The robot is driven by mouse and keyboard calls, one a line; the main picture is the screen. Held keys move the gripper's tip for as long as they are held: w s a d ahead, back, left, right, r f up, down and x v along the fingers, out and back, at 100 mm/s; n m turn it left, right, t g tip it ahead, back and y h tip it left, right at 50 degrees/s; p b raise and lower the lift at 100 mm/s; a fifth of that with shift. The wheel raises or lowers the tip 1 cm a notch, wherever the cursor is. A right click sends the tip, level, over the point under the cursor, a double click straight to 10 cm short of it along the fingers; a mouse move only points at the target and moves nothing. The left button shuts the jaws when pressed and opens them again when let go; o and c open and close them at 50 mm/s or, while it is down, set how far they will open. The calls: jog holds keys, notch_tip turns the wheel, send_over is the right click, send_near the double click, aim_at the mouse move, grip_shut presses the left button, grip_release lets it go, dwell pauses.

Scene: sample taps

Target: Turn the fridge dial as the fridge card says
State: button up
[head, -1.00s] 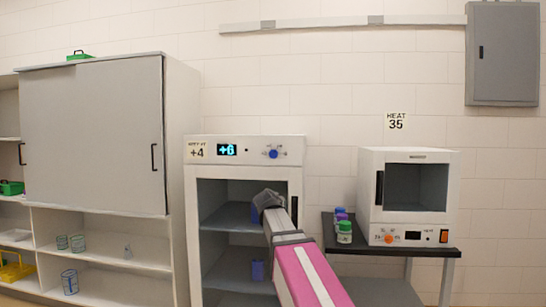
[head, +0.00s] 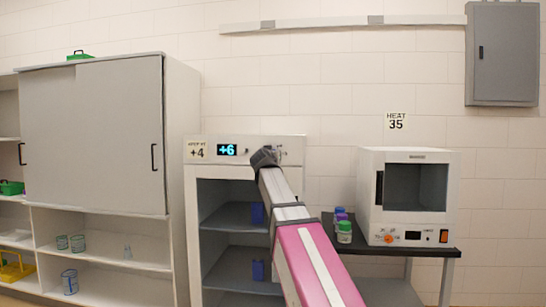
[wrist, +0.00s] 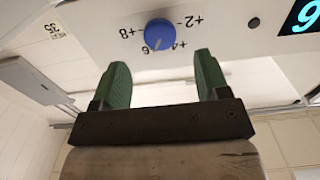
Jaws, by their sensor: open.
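The fridge (head: 191,240) stands in the middle of the head view with its front open to the shelves. Its card (head: 197,151) reads +4, and its lit display (head: 227,150) reads +6. The blue fridge dial (wrist: 159,34) shows in the wrist view, with marks +2, +4, +6 and +8 around it; its pale pointer line is towards +6. My gripper (wrist: 158,72) is open, its two green fingers apart and pointing at the panel, with the dial beyond the gap and nothing between them. In the head view my gripper (head: 264,157) hides the dial.
A heater oven (head: 450,190) stands on a dark table (head: 440,252) at right, under a card (head: 396,122) reading HEAT 35. Capped bottles (head: 344,232) stand beside it. A tall cabinet (head: 90,140) stands at left.

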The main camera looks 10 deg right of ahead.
jog(key=x, duration=0.6)
jog(key=shift+w, duration=0.35)
jog(key=shift+d, duration=0.1)
jog(key=c, duration=0.9)
